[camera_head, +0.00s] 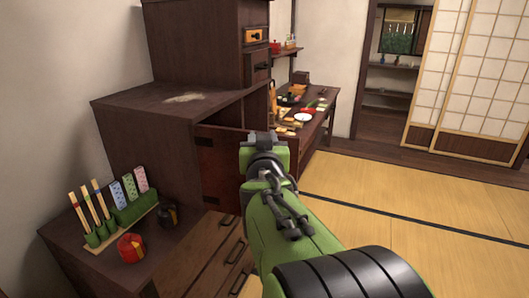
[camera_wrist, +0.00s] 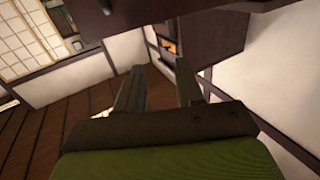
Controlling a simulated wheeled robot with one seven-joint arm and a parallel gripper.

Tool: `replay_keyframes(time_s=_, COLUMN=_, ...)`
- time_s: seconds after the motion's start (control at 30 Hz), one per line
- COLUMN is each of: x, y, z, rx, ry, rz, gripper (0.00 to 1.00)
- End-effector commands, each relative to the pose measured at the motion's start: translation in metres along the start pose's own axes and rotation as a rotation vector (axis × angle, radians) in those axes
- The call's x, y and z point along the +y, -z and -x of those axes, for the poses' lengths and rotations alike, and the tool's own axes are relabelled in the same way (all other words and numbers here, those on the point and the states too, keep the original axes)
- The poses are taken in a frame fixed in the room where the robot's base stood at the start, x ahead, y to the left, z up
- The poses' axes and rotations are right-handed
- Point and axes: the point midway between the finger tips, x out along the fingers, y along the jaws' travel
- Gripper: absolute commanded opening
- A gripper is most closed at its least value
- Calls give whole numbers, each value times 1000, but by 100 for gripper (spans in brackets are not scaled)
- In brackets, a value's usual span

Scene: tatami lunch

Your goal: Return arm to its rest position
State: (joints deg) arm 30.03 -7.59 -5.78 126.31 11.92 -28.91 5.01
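My arm (camera_head: 300,225), green with black bands, reaches up from the bottom right of the head view. My gripper (camera_head: 263,138) is at its far end, in front of the dark wooden cabinet (camera_head: 150,115). In the wrist view my gripper (camera_wrist: 160,78) shows two dark fingers standing apart with nothing between them. In the head view the fingertips are too small to make out clearly.
An open dark panel (camera_head: 218,158) of the cabinet stands just left of my gripper. A low chest at left bears a red pot (camera_head: 131,247), a dark pot (camera_head: 168,214) and a utensil stand (camera_head: 122,220). A laden table stands behind. Tatami (camera_head: 400,200) at right is clear.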

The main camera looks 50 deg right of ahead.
Motion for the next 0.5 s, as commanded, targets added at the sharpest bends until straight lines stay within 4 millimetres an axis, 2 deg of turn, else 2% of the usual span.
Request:
replay_keyframes(time_s=0.37, x=0, y=-4, z=1, rx=-11, ry=1, rz=-2, gripper=37)
replay_keyframes(time_s=0.43, x=-10, y=-8, z=8, rx=-46, ry=27, rz=-6, gripper=37)
replay_keyframes(time_s=0.5, x=-31, y=-20, z=26, rx=-131, ry=88, rz=-10, gripper=37)
